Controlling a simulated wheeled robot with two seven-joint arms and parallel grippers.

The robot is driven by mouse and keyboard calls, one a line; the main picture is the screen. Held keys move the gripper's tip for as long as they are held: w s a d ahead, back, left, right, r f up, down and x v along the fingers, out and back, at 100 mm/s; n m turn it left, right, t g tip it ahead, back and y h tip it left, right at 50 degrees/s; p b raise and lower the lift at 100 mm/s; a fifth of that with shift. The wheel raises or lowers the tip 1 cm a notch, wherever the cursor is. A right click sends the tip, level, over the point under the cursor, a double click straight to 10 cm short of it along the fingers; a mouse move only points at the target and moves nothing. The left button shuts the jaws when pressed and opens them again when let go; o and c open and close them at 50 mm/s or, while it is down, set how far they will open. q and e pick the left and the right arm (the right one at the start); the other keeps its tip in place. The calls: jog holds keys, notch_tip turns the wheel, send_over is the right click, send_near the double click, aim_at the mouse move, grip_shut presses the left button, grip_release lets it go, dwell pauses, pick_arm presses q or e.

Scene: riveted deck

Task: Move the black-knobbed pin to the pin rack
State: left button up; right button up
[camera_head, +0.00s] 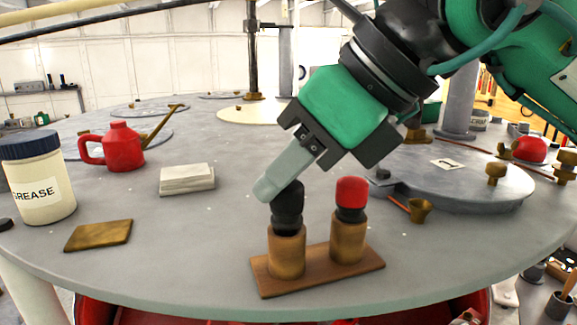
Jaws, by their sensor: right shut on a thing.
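The pin rack (318,272) is a wooden board with two upright brass-brown sockets near the front edge of the round grey deck. The black-knobbed pin (287,208) stands upright at the left socket (287,254), its lower part hidden inside the socket. I cannot tell if it is fully seated. A red-knobbed pin (351,192) stands in the right socket. My right gripper (277,190) reaches down from the upper right and is shut on the black knob. One finger hides the other. My left gripper is not in view.
A grease tin (38,185), a brass plate (98,235), a red oil can (122,147) and a white stack (187,179) lie to the left. A raised round plate with a brass cup (420,210) is to the right. The deck between is clear.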

jog(key=shift+f+b, duration=0.3)
jog(key=o, duration=1.1)
jog(key=b+v, duration=0.3)
jog(key=v, duration=1.1)
jog(key=shift+f, duration=0.1)
